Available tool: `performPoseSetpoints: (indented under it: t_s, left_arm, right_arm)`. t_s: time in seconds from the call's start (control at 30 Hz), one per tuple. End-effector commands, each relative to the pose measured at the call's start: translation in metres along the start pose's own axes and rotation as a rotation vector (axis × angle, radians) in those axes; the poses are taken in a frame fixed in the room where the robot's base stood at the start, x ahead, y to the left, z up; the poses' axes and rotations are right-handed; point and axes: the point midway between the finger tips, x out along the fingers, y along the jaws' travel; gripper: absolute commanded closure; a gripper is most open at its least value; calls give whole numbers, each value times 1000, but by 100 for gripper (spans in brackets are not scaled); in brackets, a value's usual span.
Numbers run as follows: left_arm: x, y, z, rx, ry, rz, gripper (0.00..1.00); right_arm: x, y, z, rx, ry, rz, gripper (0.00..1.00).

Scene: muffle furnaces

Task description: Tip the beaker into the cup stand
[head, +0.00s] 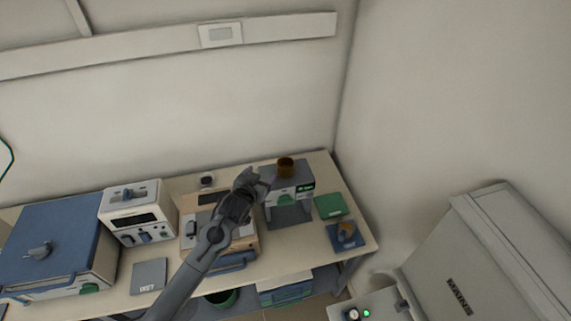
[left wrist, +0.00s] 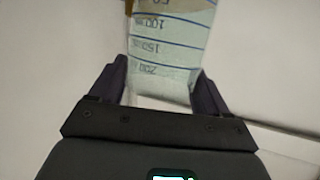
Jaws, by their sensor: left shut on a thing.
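My left gripper (head: 264,178) is at the left edge of a grey-topped device at the back of the bench. In the left wrist view, it is shut on a clear beaker (left wrist: 172,45) with blue graduation marks. The marks read upside down, with 200 nearest the gripper and 50 farthest. Brown shows at the beaker's far end, cut off by the frame. In the head view, a brown cup-shaped thing (head: 285,167) shows just right of the gripper, above the device. I cannot tell the beaker's outline there, nor pick out the cup stand for sure. The right gripper is not in view.
The grey-topped device (head: 305,172) stands beside a wood-toned device (head: 246,243). A white instrument (head: 135,213) and a blue-topped furnace (head: 52,230) stand left. A green pad (head: 331,206) and a blue pad (head: 344,237) lie right. A white wall is close behind.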

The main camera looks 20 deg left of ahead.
Motion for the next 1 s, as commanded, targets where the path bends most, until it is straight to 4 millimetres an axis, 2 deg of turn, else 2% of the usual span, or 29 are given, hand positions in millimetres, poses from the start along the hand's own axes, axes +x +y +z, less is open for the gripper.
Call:
performPoseSetpoints:
  t_s: [1.0]
  left_arm:
    - [27, -7, -12, 5, 1, -2, 81]
  right_arm:
    - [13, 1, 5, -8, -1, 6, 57]
